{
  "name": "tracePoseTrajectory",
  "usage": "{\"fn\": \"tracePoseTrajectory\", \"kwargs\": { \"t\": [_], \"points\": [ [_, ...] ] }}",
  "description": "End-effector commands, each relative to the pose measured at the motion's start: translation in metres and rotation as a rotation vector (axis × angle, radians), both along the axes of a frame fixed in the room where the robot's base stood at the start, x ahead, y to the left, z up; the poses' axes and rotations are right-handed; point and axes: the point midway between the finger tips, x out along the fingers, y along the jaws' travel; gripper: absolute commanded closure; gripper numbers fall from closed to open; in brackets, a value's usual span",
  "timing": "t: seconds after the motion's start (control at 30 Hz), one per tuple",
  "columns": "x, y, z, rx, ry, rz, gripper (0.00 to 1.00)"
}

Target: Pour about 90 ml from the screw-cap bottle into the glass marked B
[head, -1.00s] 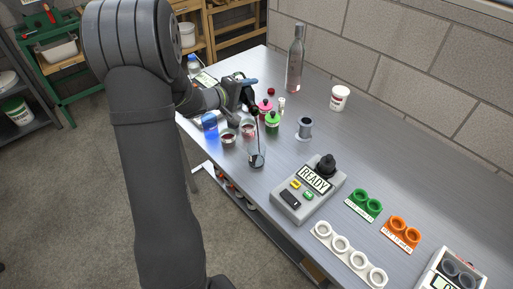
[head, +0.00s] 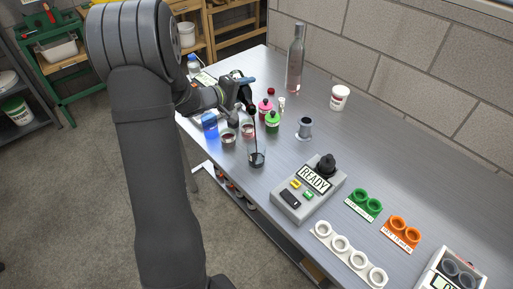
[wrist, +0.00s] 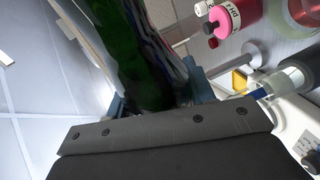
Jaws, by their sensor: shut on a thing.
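My gripper (head: 243,84) is above the left part of the bench, shut on a dark green bottle (wrist: 140,50), which fills the middle of the wrist view between the two blue-grey fingers. In the head view the bottle is mostly hidden by my gripper and arm. A thin dark line, which looks like a stream of liquid, runs down from below my gripper to a small clear glass (head: 257,160) on the bench. Dark liquid shows low in this glass. I cannot read any letter on it, and the bottle's mouth is not clearly visible.
Close by stand a blue cup (head: 210,125), a glass with dark red contents (head: 228,141), a pink bottle (head: 265,106) and a green bottle (head: 272,122). A READY device (head: 310,190) stands right of the glass. A tall clear bottle (head: 294,65) stands behind.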

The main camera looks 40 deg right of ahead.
Motion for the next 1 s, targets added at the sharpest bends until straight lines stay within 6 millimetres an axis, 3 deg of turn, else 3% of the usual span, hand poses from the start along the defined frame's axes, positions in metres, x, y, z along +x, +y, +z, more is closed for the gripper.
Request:
{"fn": "tracePoseTrajectory", "kwargs": {
  "t": [1.0],
  "points": [
    [0.0003, 0.0001, -0.0033, -0.016, -0.038, 0.0, 0.86]
  ]
}}
